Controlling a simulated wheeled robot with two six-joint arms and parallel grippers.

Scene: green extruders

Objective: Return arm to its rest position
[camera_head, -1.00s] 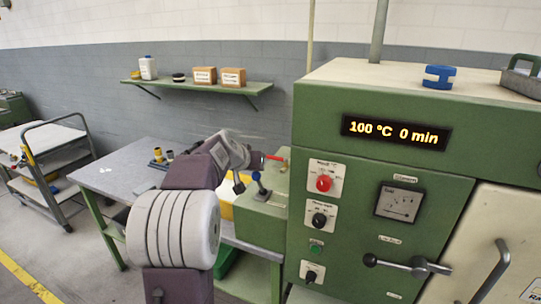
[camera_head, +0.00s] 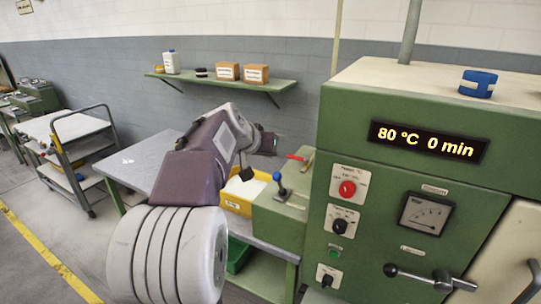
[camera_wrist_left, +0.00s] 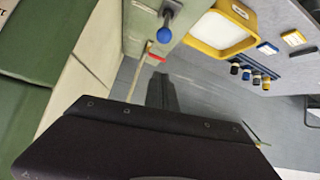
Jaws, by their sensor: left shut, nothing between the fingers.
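My left arm rises from the bottom left in the head view, with large pale ribbed joints, a purple link and a light wrist. My left gripper (camera_head: 266,143) is at the far end of it, dark and small, raised near the left side of the green machine (camera_head: 345,120). It is shut with nothing held, and its fingertips are hard to make out. In the left wrist view a dark part of my own arm fills the bottom. My right gripper is not in view.
A blue-knobbed lever (camera_head: 279,181), a red-handled lever (camera_head: 297,157) and a yellow bin (camera_head: 236,205) are close to the gripper. A grey table (camera_head: 150,160) stands behind my arm. A wall shelf (camera_head: 225,80) holds a bottle and boxes. A trolley (camera_head: 62,130) is at the left.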

